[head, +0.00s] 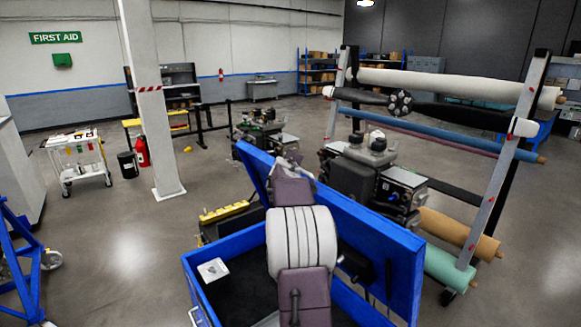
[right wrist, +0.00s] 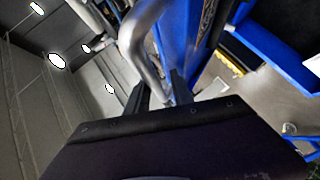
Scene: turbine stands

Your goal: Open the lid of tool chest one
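The blue tool chest (head: 203,296) stands open in front of me in the head view, with a dark interior. Its blue lid (head: 395,250) is raised and leans away from me toward the right. My right arm reaches over the chest, and my right gripper (head: 291,160) is at the lid's upper edge. In the right wrist view, the right gripper (right wrist: 160,95) has its dark fingers on both sides of a silver bar handle (right wrist: 143,38) and appears shut on it. The blue lid (right wrist: 190,45) shows beside the handle. My left gripper is not in view.
A small white item (head: 213,270) lies inside the chest at the left. A rack with rolls (head: 490,180) and engine-like machinery (head: 375,180) stand behind the lid. A white pillar (head: 150,100) and a tool cart (head: 78,155) are at the left.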

